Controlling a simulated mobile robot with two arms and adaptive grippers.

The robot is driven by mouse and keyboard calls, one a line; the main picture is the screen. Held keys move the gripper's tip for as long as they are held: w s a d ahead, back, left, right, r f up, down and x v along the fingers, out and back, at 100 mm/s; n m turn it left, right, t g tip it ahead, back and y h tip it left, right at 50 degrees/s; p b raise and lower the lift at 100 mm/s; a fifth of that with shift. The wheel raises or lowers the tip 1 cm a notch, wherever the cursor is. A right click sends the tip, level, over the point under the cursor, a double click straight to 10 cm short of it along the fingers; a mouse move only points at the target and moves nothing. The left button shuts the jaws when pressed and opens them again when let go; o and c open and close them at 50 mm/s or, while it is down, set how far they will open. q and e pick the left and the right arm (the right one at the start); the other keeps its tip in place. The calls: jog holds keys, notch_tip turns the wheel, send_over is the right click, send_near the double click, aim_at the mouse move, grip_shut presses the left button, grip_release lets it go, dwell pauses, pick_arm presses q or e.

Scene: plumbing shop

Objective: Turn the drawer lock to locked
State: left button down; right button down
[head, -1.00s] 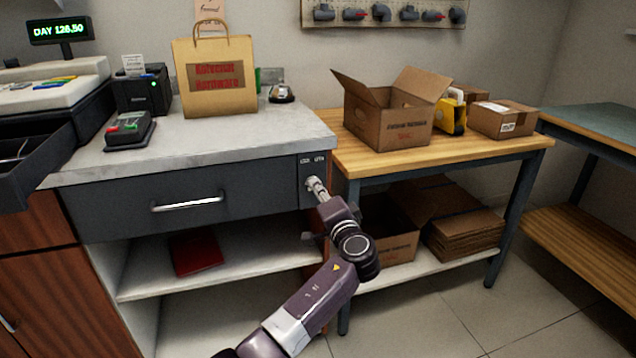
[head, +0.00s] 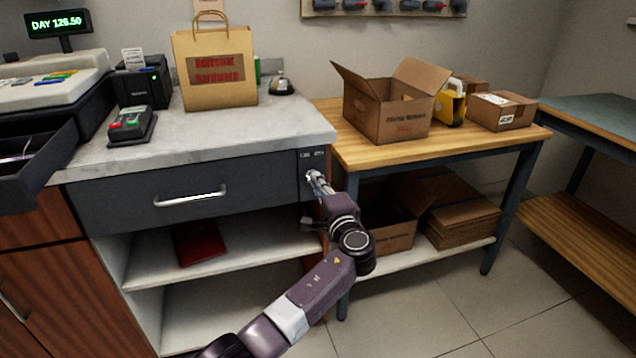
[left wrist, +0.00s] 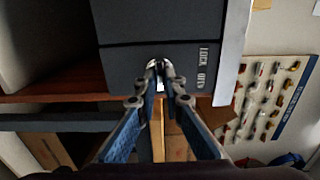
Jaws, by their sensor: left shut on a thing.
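The grey drawer (head: 120,204) under the marble counter is closed flush and has a silver bar handle (head: 190,198). Its lock panel (head: 312,163) is at the right end of the drawer front, with small labels above the lock. In the left wrist view the LOCK and OPEN labels (left wrist: 203,68) read sideways beside my fingertips. My left gripper (head: 314,181) is at this panel, shut on the lock's small turning piece. In the left wrist view its fingertips (left wrist: 158,70) come together at the panel and mostly hide that piece, so its angle cannot be told. My right gripper is not in view.
A wooden workbench (head: 450,148) with cardboard boxes stands close to the right of the counter. An open till drawer (head: 40,160) juts out at the left. A paper bag (head: 213,95) and a card terminal (head: 131,125) stand on the counter. The floor in front is clear.

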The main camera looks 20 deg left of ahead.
pick_arm(q)
jog(key=shift+f, duration=0.15)
jog(key=c, duration=2)
grip_release()
jog(key=shift+c, duration=0.2)
jog(key=shift+s+d, duration=0.1)
jog(key=v, duration=1.1)
jog(key=shift+s+d, duration=0.25)
jog(key=shift+s, duration=0.05)
